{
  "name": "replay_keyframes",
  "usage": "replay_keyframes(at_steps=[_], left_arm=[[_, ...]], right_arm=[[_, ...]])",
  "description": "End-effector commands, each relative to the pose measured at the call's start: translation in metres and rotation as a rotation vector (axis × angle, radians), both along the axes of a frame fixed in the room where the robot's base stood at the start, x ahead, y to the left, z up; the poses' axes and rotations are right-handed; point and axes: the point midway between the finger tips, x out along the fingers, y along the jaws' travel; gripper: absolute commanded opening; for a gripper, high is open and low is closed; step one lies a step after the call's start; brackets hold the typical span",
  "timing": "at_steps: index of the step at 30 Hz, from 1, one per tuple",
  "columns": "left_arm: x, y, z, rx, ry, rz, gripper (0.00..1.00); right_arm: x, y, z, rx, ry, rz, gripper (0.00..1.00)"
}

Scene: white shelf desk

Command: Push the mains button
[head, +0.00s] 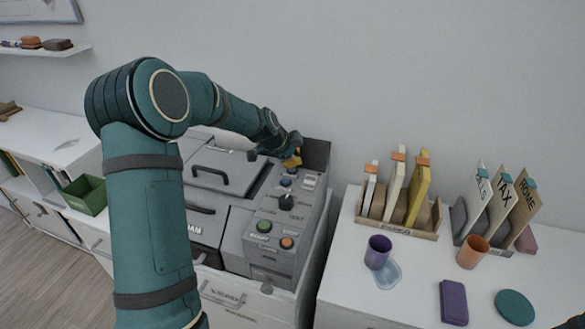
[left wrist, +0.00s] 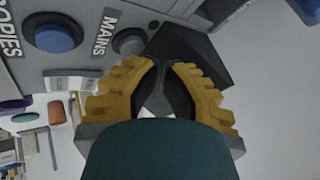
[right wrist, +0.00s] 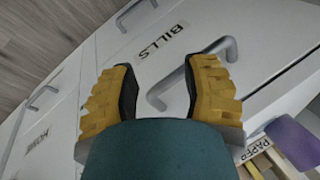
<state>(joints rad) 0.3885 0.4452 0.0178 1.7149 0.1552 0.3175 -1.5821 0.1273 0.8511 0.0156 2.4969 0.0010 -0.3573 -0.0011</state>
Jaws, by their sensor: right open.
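The mains button, a grey round knob in a dark ring, shows in the left wrist view (left wrist: 130,42) beside the word MAINS on the grey panel. In the head view my left gripper (head: 293,161) is at the back end of the panel and hides this button. In the left wrist view the yellow-padded fingertips (left wrist: 165,66) are drawn together with nothing between them, just beside the button; contact cannot be told. My right gripper (right wrist: 162,68) is open and empty above white drawer fronts in the right wrist view.
A blue button (left wrist: 55,36) by COPIES is close to the mains button. The panel also has a green button (head: 264,226), an orange button (head: 287,243) and a black knob (head: 286,202). A dark block (head: 316,153) stands behind. The right desk holds a purple cup (head: 377,252) and file racks.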

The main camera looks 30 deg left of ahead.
Motion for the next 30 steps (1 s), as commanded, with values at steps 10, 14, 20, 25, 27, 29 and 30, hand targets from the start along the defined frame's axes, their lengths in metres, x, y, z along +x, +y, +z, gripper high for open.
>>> replay_keyframes(at_steps=[10, 14, 20, 25, 27, 29, 30], left_arm=[[0.000, 0.000, 0.017, 0.000, -0.001, 0.000, 0.00], [0.000, 0.000, 0.029, 0.001, -0.003, 0.000, 0.00], [0.000, 0.000, 0.047, 0.000, -0.001, 0.000, 0.00], [0.000, 0.000, 0.060, 0.001, -0.001, 0.000, 0.00], [0.000, 0.000, 0.061, 0.001, -0.001, 0.000, 0.00], [0.000, 0.000, 0.061, 0.000, 0.000, 0.000, 0.00], [0.000, 0.000, 0.060, 0.000, 0.000, 0.000, 0.00]], right_arm=[[0.000, 0.000, 0.010, 0.000, 0.000, 0.000, 0.47], [0.000, 0.000, 0.016, 0.000, 0.000, 0.000, 0.47], [0.000, 0.000, 0.026, 0.000, 0.000, 0.000, 0.47], [0.000, 0.000, 0.033, 0.000, 0.000, 0.000, 0.47], [0.000, 0.000, 0.033, 0.000, 0.000, 0.000, 0.47], [0.000, 0.000, 0.033, 0.000, 0.000, 0.000, 0.47], [0.000, 0.000, 0.032, 0.000, 0.000, 0.000, 0.47]])
